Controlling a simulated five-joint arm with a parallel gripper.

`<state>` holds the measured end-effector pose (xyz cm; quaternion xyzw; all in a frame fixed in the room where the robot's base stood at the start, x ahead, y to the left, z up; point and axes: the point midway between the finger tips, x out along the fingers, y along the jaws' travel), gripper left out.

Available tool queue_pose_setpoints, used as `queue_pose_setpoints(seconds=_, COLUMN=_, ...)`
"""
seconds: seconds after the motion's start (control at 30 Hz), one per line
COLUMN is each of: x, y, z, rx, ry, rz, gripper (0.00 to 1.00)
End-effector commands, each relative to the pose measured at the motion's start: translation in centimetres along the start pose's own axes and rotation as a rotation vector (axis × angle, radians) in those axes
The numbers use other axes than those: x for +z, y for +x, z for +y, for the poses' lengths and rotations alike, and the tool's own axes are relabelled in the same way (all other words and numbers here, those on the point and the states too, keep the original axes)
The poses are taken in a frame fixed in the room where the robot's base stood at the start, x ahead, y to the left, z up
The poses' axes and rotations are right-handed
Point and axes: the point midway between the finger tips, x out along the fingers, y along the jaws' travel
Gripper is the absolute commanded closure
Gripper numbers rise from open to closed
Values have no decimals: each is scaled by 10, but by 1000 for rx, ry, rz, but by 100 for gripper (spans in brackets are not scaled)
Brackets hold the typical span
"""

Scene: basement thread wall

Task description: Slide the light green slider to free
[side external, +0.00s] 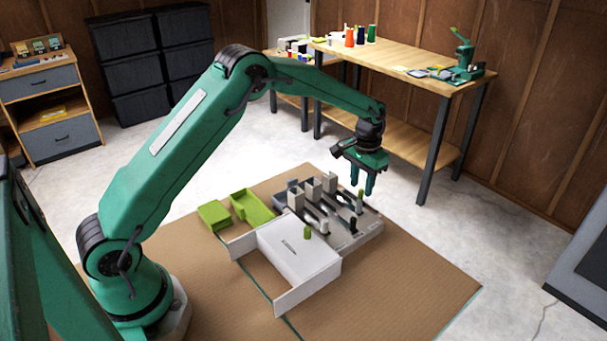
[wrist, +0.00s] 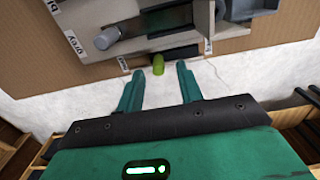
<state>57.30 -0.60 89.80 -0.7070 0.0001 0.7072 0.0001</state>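The light green slider knob (wrist: 158,64) shows in the wrist view, upright at the end of a dark slot in the grey slider panel (wrist: 228,38). In the side view a green knob (side external: 361,199) stands on the panel's right part, just below my gripper (side external: 362,187). My gripper is open and empty, fingers pointing down. In the wrist view the knob appears between the fingertips (wrist: 159,72); contact cannot be told. A grey knob (wrist: 105,40) sits to its left, and paper labels are partly readable. The word free is not readable.
A black knob (side external: 353,226) and another green knob (side external: 308,232) show in the side view. A white open-sided box (side external: 290,252) stands in front of the panel. Light green trays (side external: 251,208) lie to its left. The brown mat (side external: 410,278) is clear at front right.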

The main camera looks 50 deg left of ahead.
Motion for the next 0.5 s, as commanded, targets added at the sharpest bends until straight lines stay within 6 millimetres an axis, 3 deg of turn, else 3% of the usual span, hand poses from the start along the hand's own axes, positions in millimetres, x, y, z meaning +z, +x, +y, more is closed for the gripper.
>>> queue_pose_setpoints(seconds=0.3, x=0, y=-27, z=0, rx=0, ry=0, rz=1, gripper=64)
queue_pose_setpoints(seconds=0.5, x=0, y=-34, z=0, rx=0, ry=0, rz=1, gripper=64)
